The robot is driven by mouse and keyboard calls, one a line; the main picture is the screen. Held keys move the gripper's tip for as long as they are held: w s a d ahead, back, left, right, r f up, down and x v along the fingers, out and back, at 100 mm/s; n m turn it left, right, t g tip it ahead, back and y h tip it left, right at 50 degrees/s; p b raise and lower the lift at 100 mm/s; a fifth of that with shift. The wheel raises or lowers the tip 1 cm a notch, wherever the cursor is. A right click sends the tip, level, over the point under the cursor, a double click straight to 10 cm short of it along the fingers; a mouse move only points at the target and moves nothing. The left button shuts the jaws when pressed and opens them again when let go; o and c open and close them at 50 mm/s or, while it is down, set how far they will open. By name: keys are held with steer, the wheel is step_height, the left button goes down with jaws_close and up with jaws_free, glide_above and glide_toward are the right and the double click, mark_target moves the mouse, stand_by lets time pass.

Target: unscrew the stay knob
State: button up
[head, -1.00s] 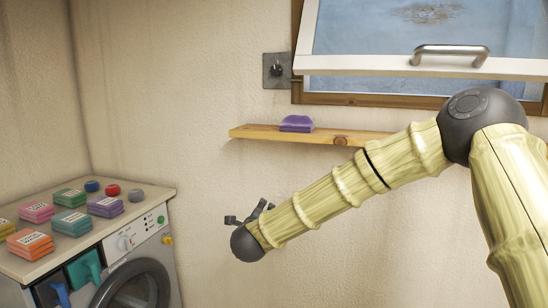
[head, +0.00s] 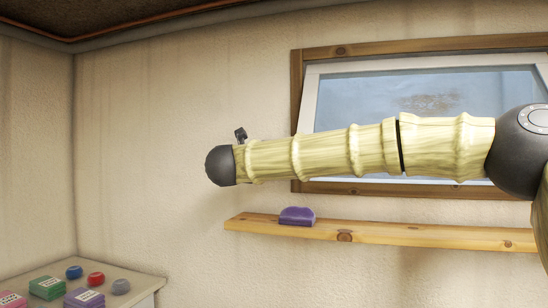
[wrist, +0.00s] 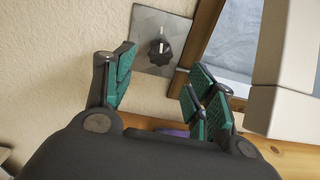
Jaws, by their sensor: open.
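The stay knob (wrist: 159,48) is a dark, scalloped knob with a pale mark on a grey square plate (wrist: 150,21). The plate is on the wall beside the window frame. In the wrist view my gripper (wrist: 163,88) is open and empty, and the knob appears beyond and between its green-padded fingers, apart from them. In the head view my gripper (head: 241,134) is at the end of my raised arm, left of the window. Most of it is hidden behind my wrist, and the knob and plate are hidden behind my arm.
The window (head: 400,55) has a wooden frame and a pale sash, whose edge (wrist: 286,65) stands close to the right fingers. A wooden shelf (head: 400,235) with a purple sponge-like object (head: 297,216) is below. A counter (head: 140,279) with small packets is lower left.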

steer(key=p+x, duration=0.3)
steer(key=x, duration=0.4)
steer(key=shift+w, duration=0.3)
steer(key=shift+d+f, duration=0.1)
steer(key=c, duration=1)
